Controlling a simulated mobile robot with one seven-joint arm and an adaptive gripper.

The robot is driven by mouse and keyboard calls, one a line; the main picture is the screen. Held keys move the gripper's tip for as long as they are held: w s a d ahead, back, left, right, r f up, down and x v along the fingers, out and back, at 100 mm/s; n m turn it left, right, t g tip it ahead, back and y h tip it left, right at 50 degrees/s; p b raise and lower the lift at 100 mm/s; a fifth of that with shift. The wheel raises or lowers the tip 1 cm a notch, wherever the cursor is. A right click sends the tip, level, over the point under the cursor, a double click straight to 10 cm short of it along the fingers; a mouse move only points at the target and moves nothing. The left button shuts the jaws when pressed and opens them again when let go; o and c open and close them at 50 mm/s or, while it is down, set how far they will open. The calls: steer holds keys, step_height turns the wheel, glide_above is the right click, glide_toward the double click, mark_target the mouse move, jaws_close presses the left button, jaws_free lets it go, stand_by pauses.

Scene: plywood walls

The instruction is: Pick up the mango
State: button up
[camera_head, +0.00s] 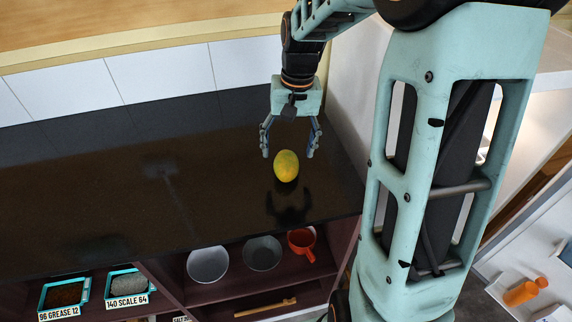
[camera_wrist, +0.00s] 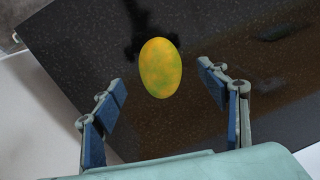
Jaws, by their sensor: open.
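The mango (camera_head: 286,166) is yellow with green patches and sits on the dark, glossy countertop (camera_head: 120,200). My gripper (camera_head: 289,154) is open above the counter, pointing down, with one finger to each side of the mango in the head view. In the wrist view the mango (camera_wrist: 161,68) shows ahead of the two open blue-padded fingers (camera_wrist: 164,92), roughly midway between them. The fingers appear apart from the mango. Whether the mango's height is level with the fingertips I cannot tell.
A white panel (camera_head: 350,90) rises right of the counter, and white tiles (camera_head: 160,75) run along the back. Below the counter's front edge, a shelf holds bowls (camera_head: 208,264) and a red cup (camera_head: 302,241). The counter left of the mango is clear.

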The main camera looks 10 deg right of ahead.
mark_target(287, 159)
steer(key=f, duration=0.5)
steer(key=shift+w+a, duration=0.1)
steer(key=shift+w, duration=0.2)
steer(key=c, duration=1.4)
